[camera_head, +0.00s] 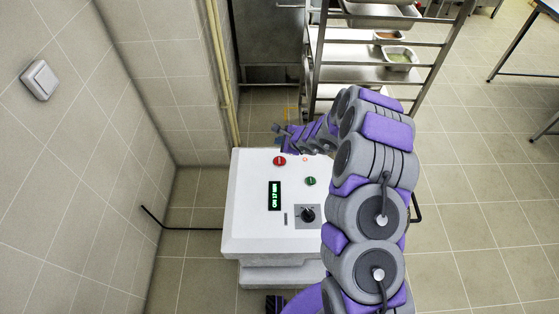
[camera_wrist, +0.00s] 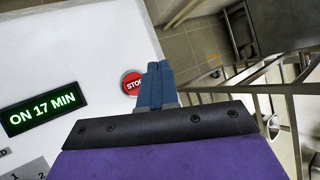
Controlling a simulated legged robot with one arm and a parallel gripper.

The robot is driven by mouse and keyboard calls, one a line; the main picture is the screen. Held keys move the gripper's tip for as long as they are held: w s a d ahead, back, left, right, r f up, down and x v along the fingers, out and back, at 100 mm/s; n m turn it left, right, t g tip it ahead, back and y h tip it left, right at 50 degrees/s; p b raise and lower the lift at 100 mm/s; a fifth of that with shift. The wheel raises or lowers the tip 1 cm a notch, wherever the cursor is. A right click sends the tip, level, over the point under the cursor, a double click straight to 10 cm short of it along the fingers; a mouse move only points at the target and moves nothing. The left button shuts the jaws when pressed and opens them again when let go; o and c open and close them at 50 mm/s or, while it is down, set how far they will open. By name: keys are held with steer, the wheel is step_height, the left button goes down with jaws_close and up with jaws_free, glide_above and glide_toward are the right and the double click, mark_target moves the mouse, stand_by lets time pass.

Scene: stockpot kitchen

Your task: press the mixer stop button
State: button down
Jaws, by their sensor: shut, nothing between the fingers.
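The red stop button (camera_head: 279,161) sits on the top panel of the white mixer control box (camera_head: 245,225), near its far edge. In the wrist view the stop button (camera_wrist: 132,83) reads "STOP", partly covered by my gripper (camera_wrist: 158,66), whose blue fingers are closed together just right of it. In the head view my gripper (camera_head: 280,132) is near the far edge of the box, beyond the button. Whether the fingers touch the panel cannot be told. The green-lit display (camera_head: 274,195) reads "ON 17 MIN" in the wrist view.
A green button (camera_head: 310,181) and a black dial (camera_head: 307,214) are on the same panel. A metal rack (camera_head: 370,50) with trays stands behind. A tiled wall with a switch (camera_head: 39,80) is at left. Tiled floor (camera_head: 480,215) is open at right.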

steer(key=shift+f, duration=0.1)
steer(key=b, duration=0.4)
glide_above(281, 162)
step_height(281, 162, down, 7)
steer(key=shift+f, duration=0.15)
steer(key=shift+f+b, duration=0.5)
steer(key=shift+f, duration=0.15)
steer(key=shift+f+b, duration=0.3)
steer(key=shift+b, duration=0.25)
stand_by(1.3)
steer(key=shift+s+f, duration=0.1)
steer(key=shift+f, duration=0.35)
stand_by(0.8)
steer(key=shift+r, duration=0.8)
steer(key=shift+r+p, duration=1.1)
steer(key=shift+r, duration=1.4)
